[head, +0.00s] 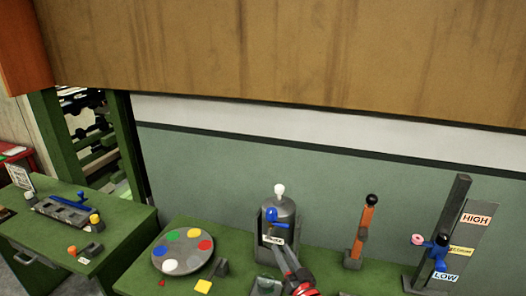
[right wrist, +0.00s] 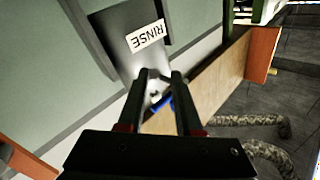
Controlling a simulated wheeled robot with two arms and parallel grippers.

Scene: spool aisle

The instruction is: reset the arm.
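My right gripper (head: 284,251) is in front of a grey cylindrical dispenser (head: 287,212) with a white knob on top, a blue lever (head: 271,216) and a white label. In the right wrist view the label reads RINSE (right wrist: 146,37), upside down. The right gripper's fingers (right wrist: 159,74) are apart there, and part of a blue piece (right wrist: 162,104) shows between and behind them. I see nothing clearly gripped; contact with the dispenser cannot be told. My left gripper is not in view.
A green bench carries a round board of coloured discs (head: 183,250), an orange lever (head: 368,225) and a HIGH/MEDIUM/LOW lever post (head: 452,215). Another green bench (head: 118,232) with a blue-handled device stands left. A large brown panel (head: 290,50) hangs above.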

